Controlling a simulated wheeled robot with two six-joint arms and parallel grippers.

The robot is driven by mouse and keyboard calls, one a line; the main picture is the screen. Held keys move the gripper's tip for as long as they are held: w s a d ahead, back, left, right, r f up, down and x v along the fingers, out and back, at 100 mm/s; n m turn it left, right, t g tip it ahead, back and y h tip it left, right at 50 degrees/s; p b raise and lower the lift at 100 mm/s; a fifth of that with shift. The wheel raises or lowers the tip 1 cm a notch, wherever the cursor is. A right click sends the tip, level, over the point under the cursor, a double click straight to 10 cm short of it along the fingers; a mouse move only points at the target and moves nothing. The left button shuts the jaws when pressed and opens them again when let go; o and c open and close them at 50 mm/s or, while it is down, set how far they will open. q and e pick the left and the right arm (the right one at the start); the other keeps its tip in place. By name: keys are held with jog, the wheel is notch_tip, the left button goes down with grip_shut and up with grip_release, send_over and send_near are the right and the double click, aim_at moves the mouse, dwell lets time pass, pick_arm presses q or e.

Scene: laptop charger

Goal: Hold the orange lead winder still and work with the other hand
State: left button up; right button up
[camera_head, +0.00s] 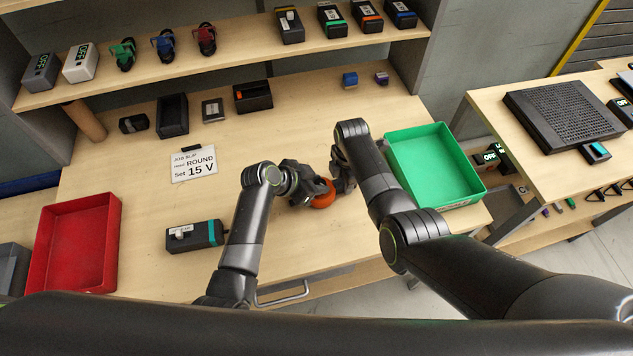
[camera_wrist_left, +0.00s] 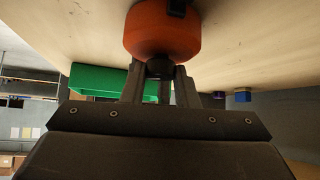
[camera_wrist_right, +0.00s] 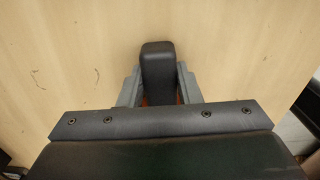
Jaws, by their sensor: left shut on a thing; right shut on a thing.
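The orange lead winder (camera_head: 322,196) is a round orange body low over the near middle of the bench, between my two grippers. In the left wrist view the winder (camera_wrist_left: 160,32) is close, with a dark stub at its near end. My left gripper (camera_head: 306,184) is shut on that stub (camera_wrist_left: 159,67). My right gripper (camera_head: 340,176) is shut on a dark rounded block (camera_wrist_right: 158,68) at the winder; a little orange shows behind it. In the head view my grippers hide much of the winder. I cannot tell whether the winder touches the bench.
A green tray (camera_head: 445,198) lies right of my right arm, a red tray (camera_head: 48,276) far left. A black box with a teal end (camera_head: 196,236) lies left of my left arm. A job slip (camera_head: 194,164) reads ROUND, Set 15 V. Shelf items stand behind.

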pick_arm(q)
jog(key=shift+w+a+m+g+h, duration=0.15)
jog(key=shift+m+g+h, duration=0.3)
jog(key=shift+m+g, duration=0.8)
jog(key=shift+w+m+g+h, duration=0.1)
jog(key=shift+m+g+h, duration=0.55)
jog(key=shift+m, duration=1)
jog(key=o, duration=1)
jog(key=w+v, duration=0.1)
jog(key=v, duration=1.1)
jog(key=shift+s, duration=0.25)
jog(key=shift+r, duration=0.15)
